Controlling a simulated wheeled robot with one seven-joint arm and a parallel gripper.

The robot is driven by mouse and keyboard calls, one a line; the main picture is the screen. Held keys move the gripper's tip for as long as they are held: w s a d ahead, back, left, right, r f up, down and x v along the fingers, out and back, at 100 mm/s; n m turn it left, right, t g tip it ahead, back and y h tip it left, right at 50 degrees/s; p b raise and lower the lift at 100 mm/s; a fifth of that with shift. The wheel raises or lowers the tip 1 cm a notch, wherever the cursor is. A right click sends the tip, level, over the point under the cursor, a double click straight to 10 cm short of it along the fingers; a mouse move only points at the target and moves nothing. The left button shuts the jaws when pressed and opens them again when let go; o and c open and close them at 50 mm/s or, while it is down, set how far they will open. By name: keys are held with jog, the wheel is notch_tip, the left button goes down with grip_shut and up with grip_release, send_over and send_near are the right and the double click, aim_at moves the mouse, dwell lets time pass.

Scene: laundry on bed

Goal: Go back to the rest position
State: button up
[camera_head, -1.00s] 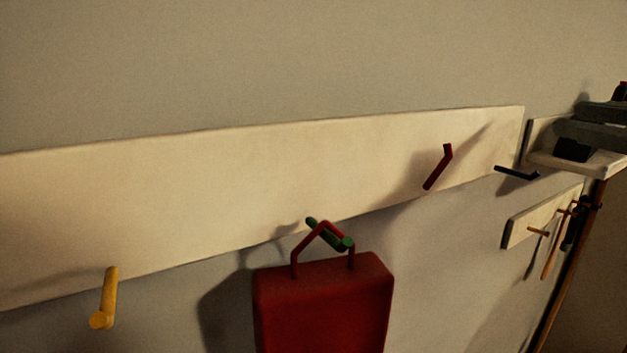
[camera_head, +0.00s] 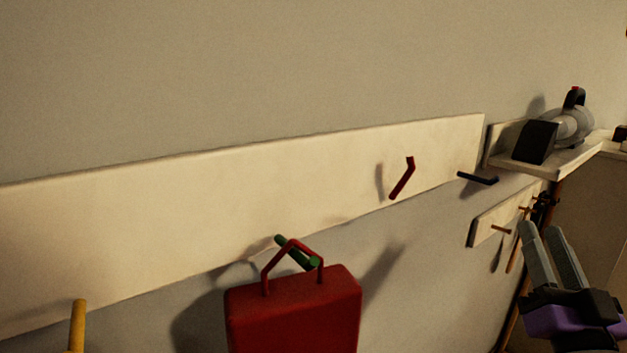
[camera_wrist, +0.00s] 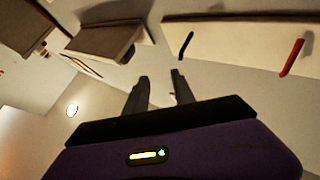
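My gripper (camera_head: 548,232) is at the lower right of the head view, with two grey fingers pointing up and a purple body. The fingers are apart with nothing between them. The wrist view also shows my gripper (camera_wrist: 159,84) open and empty, facing the wall. A red bag-like object (camera_head: 293,312) hangs by its handle from a green peg (camera_head: 298,254), left of my gripper and apart from it.
A pale board (camera_head: 240,195) on the wall bears a yellow peg (camera_head: 77,325), a red peg (camera_head: 402,178) and a dark blue peg (camera_head: 478,178). A shelf (camera_head: 545,166) at right holds a grey and black appliance (camera_head: 560,128). A smaller board (camera_head: 490,226) with pegs is below.

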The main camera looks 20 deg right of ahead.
jog(key=s+a+f+n+g+y+p, duration=0.1)
jog(key=s+a+f+n+g+y, duration=0.2)
jog(key=s+a+f, duration=0.8)
jog(key=s+a+f+n+g+y+p, duration=0.2)
jog(key=s+a+f+y, duration=0.4)
jog(key=s+a+f, duration=0.5)
jog(key=s+f+n+g, duration=0.1)
jog(key=s+f+n, duration=0.1)
jog(key=s, duration=0.3)
jog(key=shift+s+f+g+y, duration=0.3)
jog(key=shift+f+g, duration=0.1)
jog(key=shift+f, duration=0.15)
